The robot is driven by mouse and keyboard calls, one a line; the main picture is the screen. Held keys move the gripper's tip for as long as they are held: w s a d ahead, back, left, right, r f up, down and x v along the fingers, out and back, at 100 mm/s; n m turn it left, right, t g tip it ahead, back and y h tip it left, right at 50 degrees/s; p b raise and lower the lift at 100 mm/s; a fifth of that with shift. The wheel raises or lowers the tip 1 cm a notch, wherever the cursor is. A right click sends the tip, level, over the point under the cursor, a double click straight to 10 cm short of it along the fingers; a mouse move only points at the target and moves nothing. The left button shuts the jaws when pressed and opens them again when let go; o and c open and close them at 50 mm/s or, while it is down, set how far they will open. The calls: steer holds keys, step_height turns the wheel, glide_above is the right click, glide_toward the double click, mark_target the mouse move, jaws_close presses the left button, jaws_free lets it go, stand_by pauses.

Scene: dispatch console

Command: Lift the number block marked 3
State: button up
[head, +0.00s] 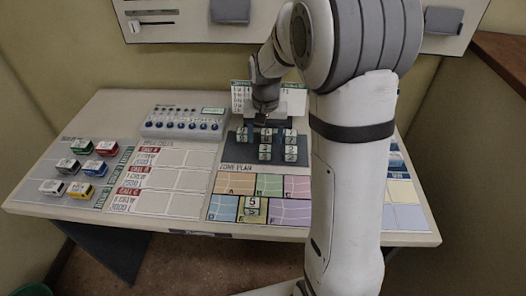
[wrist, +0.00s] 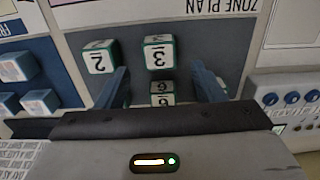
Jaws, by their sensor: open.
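The number block marked 3 (wrist: 159,52) is white with green edges and shows upside down in the wrist view. It stands on the dark tray (head: 236,158), in the nearer row, and the head view also shows it (head: 265,152). My gripper (wrist: 161,78) is open and empty, above the tray. Its two blue fingers lie left and right of the block marked 6 (wrist: 161,88), which is partly hidden by the gripper body. Block 3 is just beyond the fingertips in the wrist view. In the head view my gripper (head: 265,108) is over the far row.
The block marked 2 (wrist: 100,57) stands beside block 3. A block marked 5 (head: 252,205) is on the zone plan (head: 290,207). A switch panel (head: 185,122) is left of the tray. Several coloured toy vehicles (head: 80,190) stand far left. My arm hides the console's right part.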

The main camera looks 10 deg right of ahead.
mark_target(265, 148)
steer(key=f, duration=0.5)
steer(key=shift+s+a, duration=0.1)
steer(key=shift+s, duration=0.15)
steer(key=shift+r, duration=0.1)
steer(key=shift+c, duration=0.5)
steer(key=c, duration=1)
steer(key=shift+o, duration=0.2)
